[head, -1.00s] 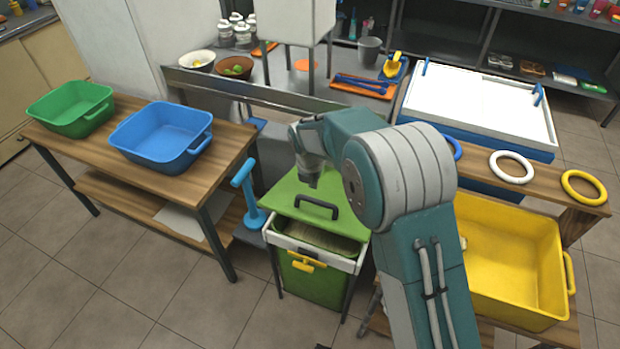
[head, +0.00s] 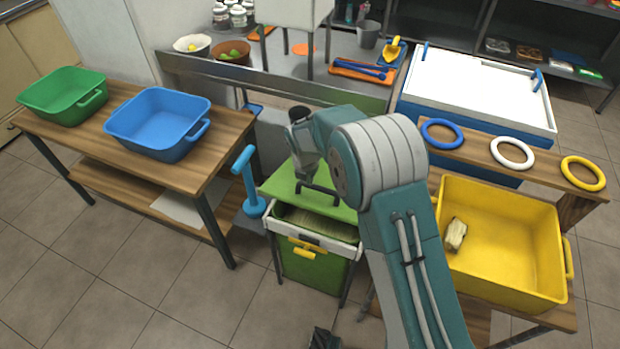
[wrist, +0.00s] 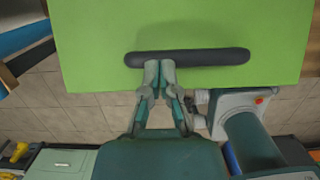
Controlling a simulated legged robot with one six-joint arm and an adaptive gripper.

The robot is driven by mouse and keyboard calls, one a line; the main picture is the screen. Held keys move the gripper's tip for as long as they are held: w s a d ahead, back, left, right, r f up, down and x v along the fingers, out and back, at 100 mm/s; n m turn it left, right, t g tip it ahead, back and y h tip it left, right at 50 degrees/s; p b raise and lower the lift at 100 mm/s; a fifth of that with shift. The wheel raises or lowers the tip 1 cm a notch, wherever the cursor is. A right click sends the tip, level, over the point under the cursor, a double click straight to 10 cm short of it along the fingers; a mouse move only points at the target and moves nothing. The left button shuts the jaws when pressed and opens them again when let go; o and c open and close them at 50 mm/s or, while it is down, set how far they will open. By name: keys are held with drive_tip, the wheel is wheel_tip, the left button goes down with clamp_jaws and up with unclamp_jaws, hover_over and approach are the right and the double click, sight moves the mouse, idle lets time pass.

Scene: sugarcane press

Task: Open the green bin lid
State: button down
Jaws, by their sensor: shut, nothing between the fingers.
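The green bin (head: 312,268) stands in the middle of the head view, with a white rim and a yellow front latch. Its flat green lid (head: 283,183) has a dark bar handle (head: 320,196). A strip of brownish interior shows between the lid's front edge and the rim. The lid (wrist: 180,22) and handle (wrist: 205,57) fill the top of the wrist view. My gripper (wrist: 159,68) is shut and empty, its fingertips at the handle's near edge, left of its middle; contact is unclear. In the head view my gripper (head: 304,178) is partly hidden by my arm.
A blue stand (head: 249,183) is close left of the bin. Further left, a wooden table holds a blue tub (head: 160,150) and a green tub (head: 60,118). A yellow tub (head: 500,275) with a pale object (head: 455,234) is at right. Tiled floor in front is mostly clear.

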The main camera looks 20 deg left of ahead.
drive_tip(key=shift+a, duration=0.1)
drive_tip(key=shift+w+d+r, duration=0.2)
drive_tip(key=shift+d+r, duration=0.2)
drive_tip(key=shift+d, duration=0.1)
drive_tip(key=shift+w+a+r, duration=0.3)
drive_tip(key=shift+w+r, duration=0.1)
drive_tip(key=shift+r, duration=0.1)
drive_tip(key=shift+w+d+r, duration=0.15)
drive_tip(key=shift+w+r, duration=0.75)
drive_tip(key=shift+r, duration=0.2)
drive_tip(key=shift+r, duration=0.1)
idle(0.4)
